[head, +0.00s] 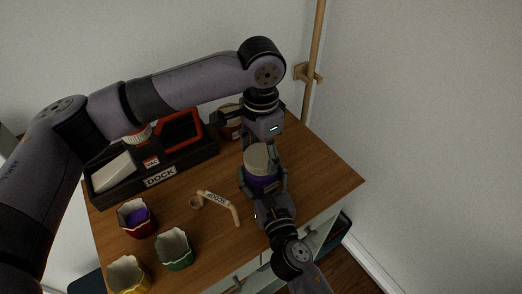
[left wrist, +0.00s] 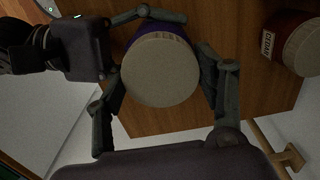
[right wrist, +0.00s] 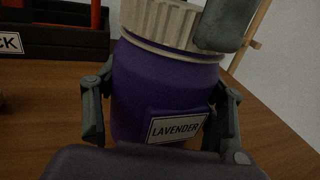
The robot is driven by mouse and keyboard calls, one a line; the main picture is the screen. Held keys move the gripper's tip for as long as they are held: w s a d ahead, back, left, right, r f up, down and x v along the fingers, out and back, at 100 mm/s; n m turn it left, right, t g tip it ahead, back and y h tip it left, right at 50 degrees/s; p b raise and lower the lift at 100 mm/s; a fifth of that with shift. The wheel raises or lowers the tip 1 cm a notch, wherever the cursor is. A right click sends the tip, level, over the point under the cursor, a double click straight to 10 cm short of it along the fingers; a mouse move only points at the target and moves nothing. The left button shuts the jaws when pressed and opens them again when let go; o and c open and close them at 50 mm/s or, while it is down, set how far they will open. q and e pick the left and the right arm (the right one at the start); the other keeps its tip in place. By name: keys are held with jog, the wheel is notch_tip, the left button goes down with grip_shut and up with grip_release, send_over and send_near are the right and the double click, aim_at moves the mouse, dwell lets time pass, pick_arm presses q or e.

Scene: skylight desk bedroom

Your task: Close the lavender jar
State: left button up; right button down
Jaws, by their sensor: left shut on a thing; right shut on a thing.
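The lavender jar (head: 262,182) is a purple jar with a cream lid (head: 257,156), upright at the right of the desk. Its LAVENDER label shows in the right wrist view (right wrist: 175,127). My right gripper (right wrist: 162,100) is shut around the jar's body, one finger on each side. My left gripper (left wrist: 160,75) comes from above and is shut on the lid, seen from the top in the left wrist view (left wrist: 160,70). One left finger covers part of the lid in the right wrist view. The lid sits over the jar's mouth; I cannot tell how tight it is.
A red-brown CEDAR jar (left wrist: 297,45) stands behind. A black DOCK tray (head: 160,178) holds a white block and a red-handled item. A small wooden handle-shaped item (head: 217,202) lies left of the jar. Red (head: 136,222), green (head: 175,252) and yellow (head: 128,275) cups stand front left.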

pick_arm(q)
jog(key=m, duration=0.8)
jog(key=o, duration=1.3)
jog(key=shift+r, duration=2.25)
jog(key=shift+c, duration=0.4)
